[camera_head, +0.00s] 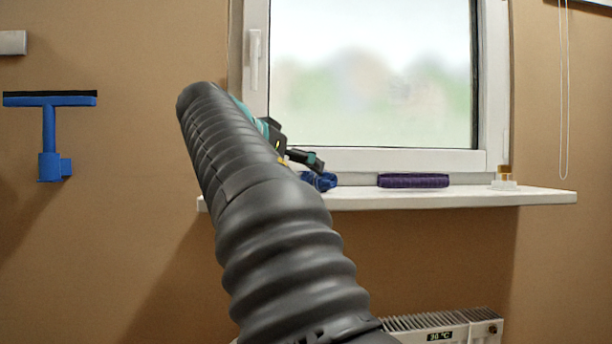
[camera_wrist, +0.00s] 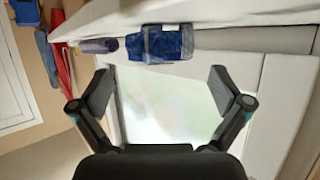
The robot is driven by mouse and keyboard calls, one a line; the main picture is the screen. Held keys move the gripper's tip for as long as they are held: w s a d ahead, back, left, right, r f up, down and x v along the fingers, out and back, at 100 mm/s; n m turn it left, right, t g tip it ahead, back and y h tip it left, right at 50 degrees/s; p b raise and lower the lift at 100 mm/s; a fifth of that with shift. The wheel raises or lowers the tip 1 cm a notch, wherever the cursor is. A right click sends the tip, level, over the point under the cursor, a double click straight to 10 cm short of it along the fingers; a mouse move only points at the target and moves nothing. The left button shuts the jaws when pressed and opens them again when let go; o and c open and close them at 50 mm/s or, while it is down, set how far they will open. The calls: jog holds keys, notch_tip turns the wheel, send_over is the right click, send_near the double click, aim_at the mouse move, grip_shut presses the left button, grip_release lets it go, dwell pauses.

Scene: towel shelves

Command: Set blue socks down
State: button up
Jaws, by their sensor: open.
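The blue socks (camera_head: 320,181) lie as a crumpled blue bundle on the white windowsill (camera_head: 450,197), near its left part. My arm hides some of them in the head view. In the wrist view the blue socks (camera_wrist: 168,44) rest on the sill near the top of the picture, beyond the fingertips. My gripper (camera_head: 308,160) is just above and beside the socks in the head view, mostly hidden behind my arm. In the wrist view my gripper (camera_wrist: 160,84) has its fingers spread wide, with nothing between them but the window behind.
A purple roll (camera_head: 412,180) lies on the sill right of the socks. A small bottle-like item (camera_head: 503,180) stands at the right end. The window (camera_head: 375,75) is behind the sill, a radiator (camera_head: 440,328) below. A blue squeegee-like tool (camera_head: 49,135) hangs on the left wall.

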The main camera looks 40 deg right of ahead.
jog(key=shift+v, duration=2.8)
